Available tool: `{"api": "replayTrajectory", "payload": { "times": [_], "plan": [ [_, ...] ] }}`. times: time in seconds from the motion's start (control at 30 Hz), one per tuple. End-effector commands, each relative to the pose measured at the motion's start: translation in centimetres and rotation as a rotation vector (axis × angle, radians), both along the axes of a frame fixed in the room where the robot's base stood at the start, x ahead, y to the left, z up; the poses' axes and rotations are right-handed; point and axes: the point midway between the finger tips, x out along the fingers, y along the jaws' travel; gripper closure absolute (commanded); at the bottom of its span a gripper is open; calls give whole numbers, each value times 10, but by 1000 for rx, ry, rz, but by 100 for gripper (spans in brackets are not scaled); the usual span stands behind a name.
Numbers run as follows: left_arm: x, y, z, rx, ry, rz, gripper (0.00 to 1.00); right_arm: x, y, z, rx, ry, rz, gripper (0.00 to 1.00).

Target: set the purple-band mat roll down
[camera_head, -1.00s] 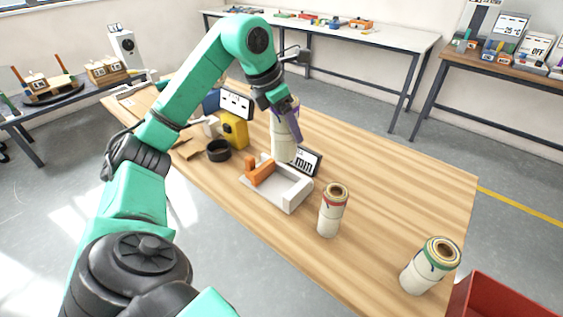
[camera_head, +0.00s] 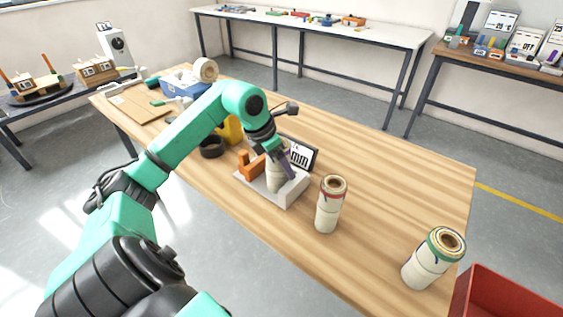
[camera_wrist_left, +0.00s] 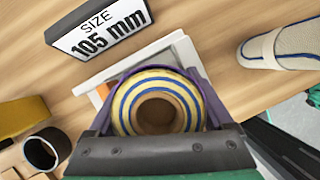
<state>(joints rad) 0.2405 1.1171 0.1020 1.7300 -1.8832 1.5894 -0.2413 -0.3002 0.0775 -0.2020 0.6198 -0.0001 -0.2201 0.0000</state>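My left gripper (camera_head: 284,165) has purple fingers shut around a cream mat roll (camera_head: 274,180). The roll is upright and stands in or just above the white gauge tray (camera_head: 292,191); I cannot tell if its base touches. In the left wrist view the left gripper (camera_wrist_left: 157,92) has a finger on each side of the roll (camera_wrist_left: 128,106), whose end shows yellow, cream and blue rings around a brown core. Its purple band cannot be told apart from the fingers. The tray (camera_wrist_left: 172,48) shows behind it. My right gripper is not in view.
A red-banded roll (camera_head: 329,207) stands right of the tray, and a green-and-blue-banded roll (camera_head: 428,262) farther right. An orange block (camera_head: 250,164) is at the tray's left. A size sign (camera_head: 299,152) reading 105 mm stands behind. A black ring (camera_head: 211,147) lies left. A red bin (camera_head: 500,296) is bottom right.

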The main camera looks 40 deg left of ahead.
Motion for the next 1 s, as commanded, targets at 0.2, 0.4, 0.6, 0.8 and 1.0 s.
{"api": "replayTrajectory", "payload": {
  "times": [0.2, 0.4, 0.6, 0.8, 1.0],
  "plan": [
    [0, 0, 1, 0, 0, 0, 0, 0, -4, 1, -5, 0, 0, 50],
    [-5, 3, 16, 3, -2, 2, 0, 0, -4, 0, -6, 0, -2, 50],
    [-24, 11, 66, 6, -4, 2, 0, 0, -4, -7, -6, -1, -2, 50],
    [-39, 16, 107, 2, -2, 1, 0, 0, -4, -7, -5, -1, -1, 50],
    [-43, 17, 115, -1, 1, 1, 0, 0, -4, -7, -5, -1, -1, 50]
  ]
}}
